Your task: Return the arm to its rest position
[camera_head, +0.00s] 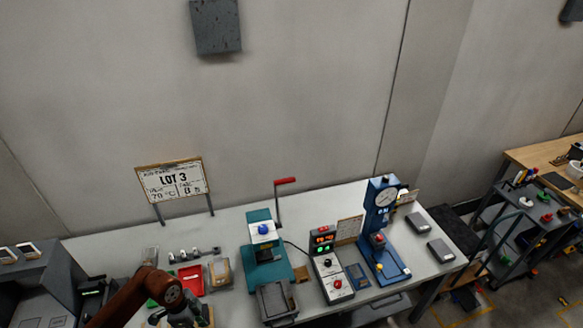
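My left arm, reddish-brown, comes in at the lower left and bends down over the pale bench (330,204). My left gripper (186,314) is dark and sits low at the bottom edge of the view, in front of a red tray (191,279). Its fingers are too small and cut off to tell whether they are open or shut, or whether they hold anything. My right arm and gripper are not in view.
Right of my arm stand a teal press (266,258) with a red-handled lever, a control box (331,264) and a blue gauge press (381,232). Grey blocks (440,250) lie at the right end.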

